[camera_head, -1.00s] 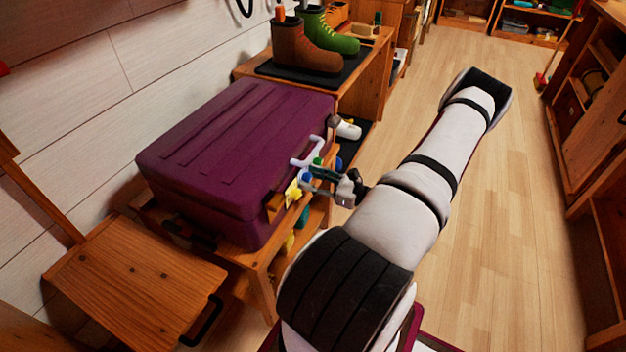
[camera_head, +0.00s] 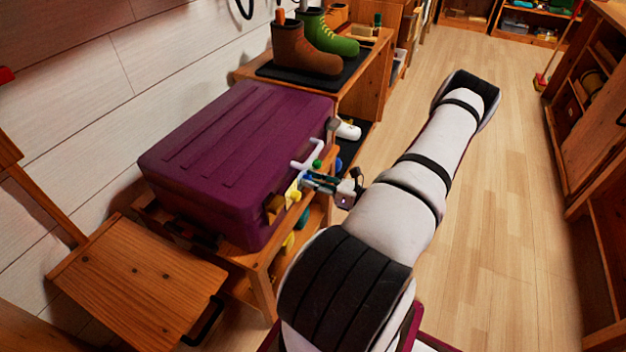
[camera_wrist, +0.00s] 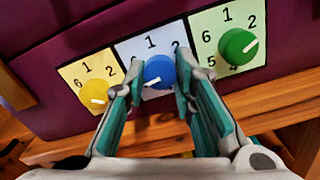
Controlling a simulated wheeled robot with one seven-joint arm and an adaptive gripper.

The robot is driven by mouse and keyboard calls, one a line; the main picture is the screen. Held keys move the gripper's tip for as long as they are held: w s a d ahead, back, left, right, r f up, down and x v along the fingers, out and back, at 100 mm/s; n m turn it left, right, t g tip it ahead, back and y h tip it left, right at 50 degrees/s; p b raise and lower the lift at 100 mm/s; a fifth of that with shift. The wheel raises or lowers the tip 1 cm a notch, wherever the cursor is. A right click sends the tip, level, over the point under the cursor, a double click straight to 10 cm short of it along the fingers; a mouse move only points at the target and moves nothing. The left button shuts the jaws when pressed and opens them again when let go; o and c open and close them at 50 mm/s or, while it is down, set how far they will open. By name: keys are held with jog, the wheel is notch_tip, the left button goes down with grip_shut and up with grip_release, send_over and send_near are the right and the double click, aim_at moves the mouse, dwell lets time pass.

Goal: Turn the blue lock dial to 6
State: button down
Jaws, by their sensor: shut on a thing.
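The purple suitcase (camera_head: 235,140) has three numbered dials on its front, seen close in the wrist view. The blue dial (camera_wrist: 160,73) is in the middle on a pale plate (camera_wrist: 128,50); its white mark points to the lower left. Digits 1 and 2 show above it; my fingers hide the others. My gripper (camera_wrist: 158,69) is shut on the blue dial, one teal finger on each side. In the head view my gripper (camera_head: 309,181) reaches the suitcase front from the right.
A yellow dial (camera_wrist: 91,92) sits close left of my fingers, and a green dial (camera_wrist: 237,45) close right. A white handle (camera_head: 306,161) stands out from the suitcase front. The wooden bench edge (camera_wrist: 275,102) runs just below. The floor at right (camera_head: 510,200) is clear.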

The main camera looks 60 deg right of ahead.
jog(key=shift+m+p, duration=0.65)
jog(key=shift+m, duration=3.15)
jog(key=c, duration=1.3)
grip_release()
jog(key=s, duration=0.8)
jog(key=s+d, duration=0.1)
jog(key=s, duration=0.3)
